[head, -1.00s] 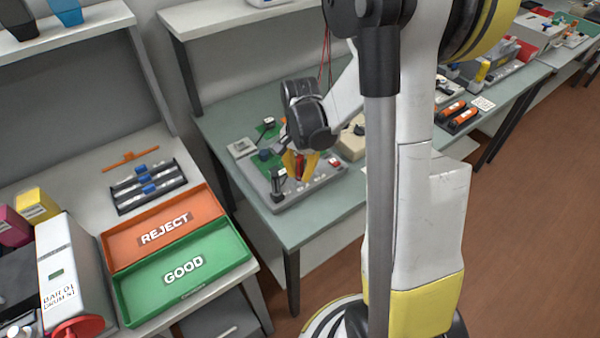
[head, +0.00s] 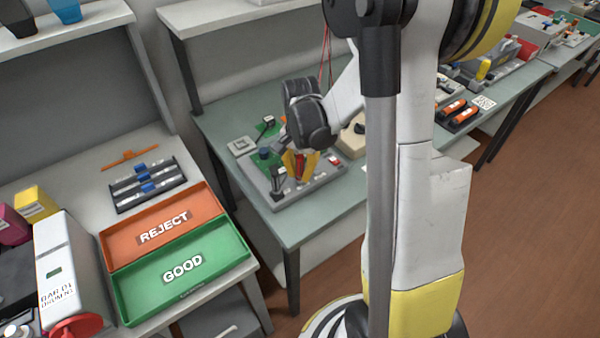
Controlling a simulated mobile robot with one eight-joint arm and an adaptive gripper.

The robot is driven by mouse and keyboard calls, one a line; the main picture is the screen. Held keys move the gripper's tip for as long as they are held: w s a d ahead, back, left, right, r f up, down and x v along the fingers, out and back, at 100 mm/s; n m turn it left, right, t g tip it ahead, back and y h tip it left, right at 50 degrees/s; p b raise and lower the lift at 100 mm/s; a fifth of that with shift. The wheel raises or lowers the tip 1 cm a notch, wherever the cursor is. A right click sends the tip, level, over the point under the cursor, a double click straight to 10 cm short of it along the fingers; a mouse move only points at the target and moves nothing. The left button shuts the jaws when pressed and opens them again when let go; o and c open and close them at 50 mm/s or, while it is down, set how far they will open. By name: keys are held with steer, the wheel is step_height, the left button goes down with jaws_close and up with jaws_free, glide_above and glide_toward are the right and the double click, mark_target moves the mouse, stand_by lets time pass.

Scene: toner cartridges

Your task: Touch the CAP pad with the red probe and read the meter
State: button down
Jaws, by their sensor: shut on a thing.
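My gripper (head: 300,165), with yellow-orange fingers, is over the grey test fixture (head: 320,187) on the green-grey bench. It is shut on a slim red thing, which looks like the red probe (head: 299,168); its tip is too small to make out. I cannot tell whether the tip touches a pad. The CAP pad cannot be picked out; the fixture's labels are too small to read. A cream box (head: 351,143), possibly the meter, stands behind the gripper and is partly hidden by my arm. No reading can be seen.
A black upright clamp (head: 277,185) stands on the fixture's left front, close to my gripper. A green board (head: 268,131) and a small grey box (head: 241,147) lie behind. Red leads (head: 325,62) hang above. The REJECT tray (head: 121,243) and GOOD tray (head: 128,300) are on the left bench.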

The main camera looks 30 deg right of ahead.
mark_target(300, 156)
stand_by(0.4)
steer(key=shift+r+p, duration=2.5)
steer(key=shift+r, duration=1)
steer(key=shift+f, duration=0.1)
